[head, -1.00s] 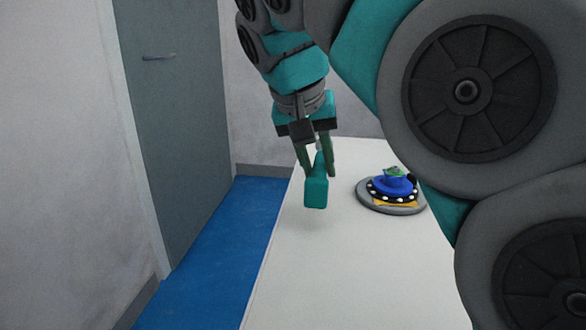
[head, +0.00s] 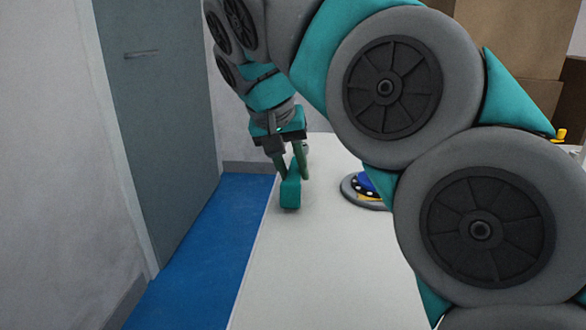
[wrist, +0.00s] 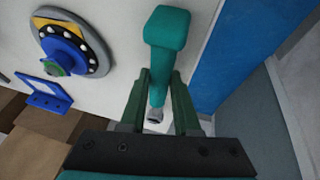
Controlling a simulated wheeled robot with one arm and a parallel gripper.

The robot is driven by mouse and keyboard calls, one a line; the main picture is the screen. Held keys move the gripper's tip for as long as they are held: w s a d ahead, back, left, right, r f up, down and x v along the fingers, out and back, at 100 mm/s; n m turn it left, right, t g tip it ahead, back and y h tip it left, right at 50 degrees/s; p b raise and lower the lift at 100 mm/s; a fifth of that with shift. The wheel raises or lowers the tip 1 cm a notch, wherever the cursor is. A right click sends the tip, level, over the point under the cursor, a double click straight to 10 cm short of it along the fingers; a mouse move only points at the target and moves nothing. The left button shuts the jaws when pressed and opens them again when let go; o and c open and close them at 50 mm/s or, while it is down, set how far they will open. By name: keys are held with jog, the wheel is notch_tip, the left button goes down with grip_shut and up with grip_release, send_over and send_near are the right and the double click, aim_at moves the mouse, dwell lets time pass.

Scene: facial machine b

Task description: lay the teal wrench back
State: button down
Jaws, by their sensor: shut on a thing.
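The teal wrench (head: 290,193) is held in my gripper (head: 292,172), low over the left side of the white table (head: 315,265). In the wrist view the wrench (wrist: 167,40) points away from my gripper (wrist: 163,100), with its thick teal end outward and a small metallic end near the finger bases. Both dark green fingers are shut on it. I cannot tell whether the wrench touches the table top.
A round grey base with blue and yellow parts (head: 362,190) stands right of the wrench, partly hidden by my arm; it shows whole in the wrist view (wrist: 68,45). A blue frame (wrist: 43,92) lies near it. Brown boxes (head: 510,40) are behind. The table's front is clear.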

jog(key=c, duration=0.6)
grip_release()
jog(key=shift+c, duration=0.2)
jog(key=shift+f, duration=0.25)
